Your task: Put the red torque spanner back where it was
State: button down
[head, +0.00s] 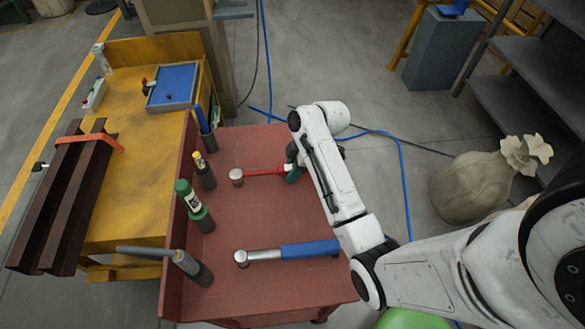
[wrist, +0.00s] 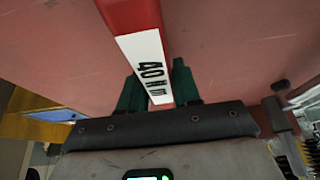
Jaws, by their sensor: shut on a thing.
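The red torque spanner (head: 262,172) has a red handle and a round silver head at its left end. It extends left from my gripper (head: 292,167), over the red bench top (head: 270,210). My gripper is shut on the right part of the handle. In the wrist view, the green fingers of my gripper (wrist: 158,90) are on either side of the red handle (wrist: 132,14), which carries a white "40 Nm" label. I cannot tell whether the spanner touches the bench top. A blue-handled torque spanner (head: 290,251) lies nearer, its silver head to the left.
Along the bench's left edge stand several upright items: a blue-handled one (head: 203,122), a yellow-topped one (head: 203,170), a green bottle (head: 190,200) and a grey-handled tool (head: 180,257). A yellow table (head: 140,195) with brown beams (head: 70,205) adjoins. Bench top between the spanners is clear.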

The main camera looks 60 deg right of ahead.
jog(key=c, duration=0.8)
grip_release()
jog(key=p+v, duration=0.2)
jog(key=v, duration=0.8)
jog(key=shift+r, duration=0.25)
jog(key=shift+p+v, duration=0.75)
jog(key=shift+p, duration=0.2)
jog(key=s+a+f+m+g+h, duration=0.1)
jog(key=s+a+f+m, duration=0.1)
jog(key=s+a, duration=0.2)
jog(key=s+a+f+m+g+h, duration=0.1)
jog(key=s+a+m, duration=0.2)
jog(key=a, duration=0.5)
jog(key=s+a+f+m+h, duration=0.1)
jog(key=s+a+f+m, duration=0.1)
jog(key=s+a, duration=0.3)
jog(key=shift+s+a+f+m+g, duration=0.3)
jog(key=shift+a+f+m+g, duration=0.1)
jog(key=shift+a+m, duration=0.15)
jog(key=shift+s+a+r, duration=0.15)
jog(key=shift+s+a, duration=0.05)
jog(key=shift+s, duration=0.1)
